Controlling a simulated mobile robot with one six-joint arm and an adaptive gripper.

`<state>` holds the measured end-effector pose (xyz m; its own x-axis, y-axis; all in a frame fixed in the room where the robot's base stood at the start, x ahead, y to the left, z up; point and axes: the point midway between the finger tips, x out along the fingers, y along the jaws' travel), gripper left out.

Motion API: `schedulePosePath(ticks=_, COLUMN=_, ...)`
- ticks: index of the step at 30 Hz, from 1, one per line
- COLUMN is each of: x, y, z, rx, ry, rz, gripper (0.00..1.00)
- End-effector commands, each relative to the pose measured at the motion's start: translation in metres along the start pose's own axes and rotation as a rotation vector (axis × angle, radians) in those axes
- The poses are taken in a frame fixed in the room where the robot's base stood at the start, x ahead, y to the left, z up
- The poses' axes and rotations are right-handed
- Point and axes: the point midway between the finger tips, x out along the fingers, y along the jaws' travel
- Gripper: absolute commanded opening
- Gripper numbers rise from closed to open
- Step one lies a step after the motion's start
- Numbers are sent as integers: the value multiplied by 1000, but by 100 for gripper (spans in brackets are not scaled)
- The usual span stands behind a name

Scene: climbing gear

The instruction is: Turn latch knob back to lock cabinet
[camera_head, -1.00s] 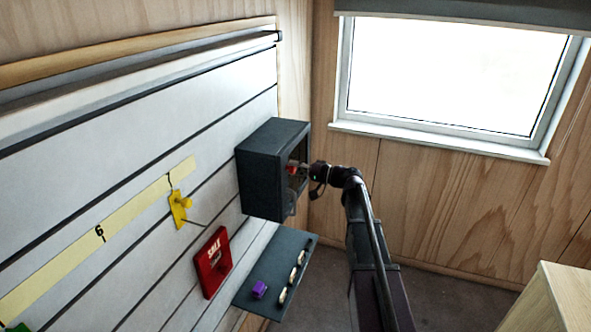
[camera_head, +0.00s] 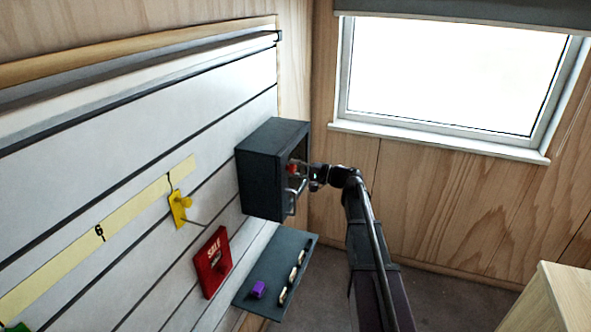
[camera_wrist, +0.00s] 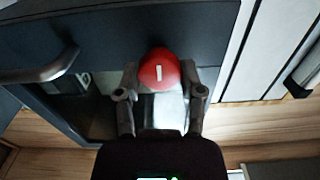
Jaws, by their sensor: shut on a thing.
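The dark cabinet (camera_head: 262,172) hangs on the slatted wall, its front facing right. Its red latch knob (camera_head: 292,169) is at the front, and the wrist view shows the knob (camera_wrist: 160,70) with a white mark standing nearly upright in the picture. My gripper (camera_head: 308,174) is at the cabinet front. In the wrist view my gripper (camera_wrist: 160,90) has one finger on each side of the knob and is shut on it. A metal handle (camera_wrist: 47,68) is on the cabinet front at the left of the wrist view.
Below the cabinet is a dark shelf (camera_head: 268,290) with a purple block (camera_head: 259,289) and several pale clips. A red SALE box (camera_head: 212,262) and a yellow piece (camera_head: 179,208) hang on the wall. A wooden box (camera_head: 565,300) stands at lower right.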

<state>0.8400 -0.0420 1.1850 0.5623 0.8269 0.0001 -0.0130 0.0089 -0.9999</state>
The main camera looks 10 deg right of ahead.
Motion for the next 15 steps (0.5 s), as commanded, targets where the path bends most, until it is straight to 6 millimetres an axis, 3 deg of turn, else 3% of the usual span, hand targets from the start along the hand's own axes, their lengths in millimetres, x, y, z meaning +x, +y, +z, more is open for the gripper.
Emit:
schedulePosePath(ticks=2, x=0, y=0, z=0, rx=1, ry=1, rz=-1, gripper=3)
schedulePosePath(ticks=3, x=0, y=0, z=0, rx=1, ry=1, rz=-1, gripper=62)
schedulePosePath(ticks=5, x=0, y=0, z=0, rx=1, ry=0, rz=-1, gripper=80)
schedulePosePath(ticks=6, x=0, y=0, z=0, rx=0, ry=0, rz=-1, gripper=84)
schedulePosePath(ticks=15, x=0, y=0, z=0, rx=-1, ry=0, rz=0, gripper=84)
